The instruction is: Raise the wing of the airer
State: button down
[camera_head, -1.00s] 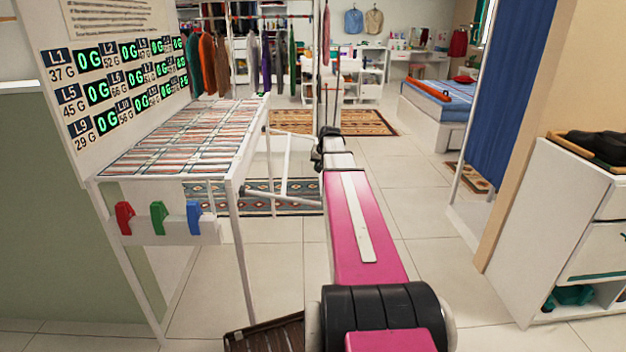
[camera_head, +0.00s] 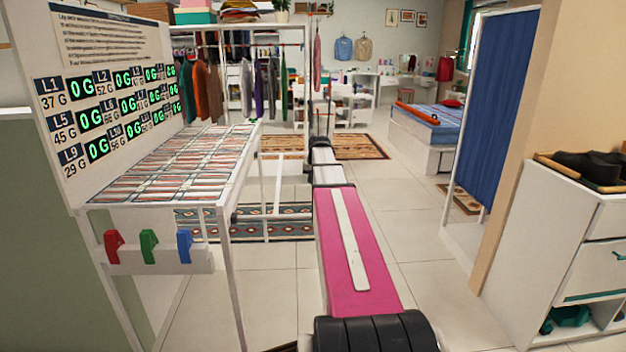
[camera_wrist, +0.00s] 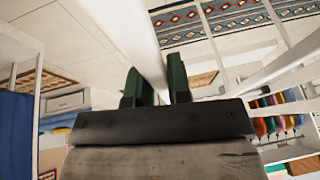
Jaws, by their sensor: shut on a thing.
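My gripper (camera_wrist: 154,88) is in the wrist view, its two dark green fingers one on each side of a thick white bar (camera_wrist: 125,35). It is shut on this bar, which looks like the edge of the airer's wing. More thin white rods (camera_wrist: 265,75) run off to the right there. In the head view, white airer rods (camera_head: 277,185) stand behind the striped stand, left of my arm. My arm and the stand hide much of the airer, and the fingers cannot be made out in that view.
A white stand with a striped top (camera_head: 175,165) and coloured clips (camera_head: 148,245) is close on the left. A white cabinet (camera_head: 560,225) and a blue curtain (camera_head: 500,105) are on the right. Tiled floor (camera_head: 420,240) between them is clear.

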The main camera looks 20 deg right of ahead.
jog(key=c, duration=1.1)
grip_release()
jog(key=shift+r, duration=0.15)
jog(key=v, duration=1)
jog(key=shift+s+r, duration=0.25)
jog(key=shift+r, duration=0.1)
